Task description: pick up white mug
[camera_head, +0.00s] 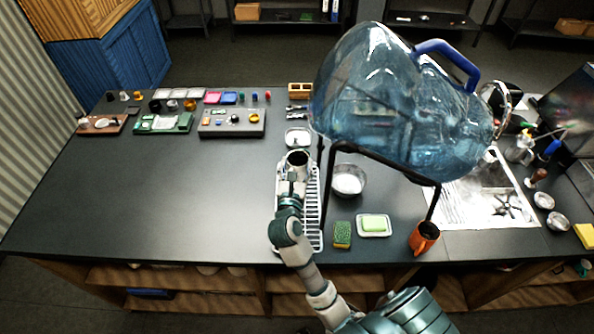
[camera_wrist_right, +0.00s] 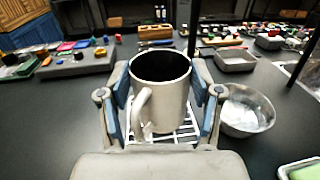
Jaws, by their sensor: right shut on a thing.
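The white mug (camera_wrist_right: 160,92) stands upright between the fingers of my right gripper (camera_wrist_right: 162,100) in the wrist view, with its handle towards the wrist and its dark inside showing. The gripper is shut on the mug's sides. In the head view the mug (camera_head: 297,158) shows at the end of my right arm, at the far part of a white wire rack (camera_head: 314,215). I cannot tell whether the mug touches the rack. My left gripper is not in view.
A large blue water jug (camera_head: 370,100) lies on a black stand right of the mug. A metal bowl (camera_head: 349,181), a green sponge (camera_head: 342,235), a soap dish (camera_head: 373,233) and an orange mug (camera_head: 423,238) stand nearby. The counter's left part (camera_head: 170,190) is clear.

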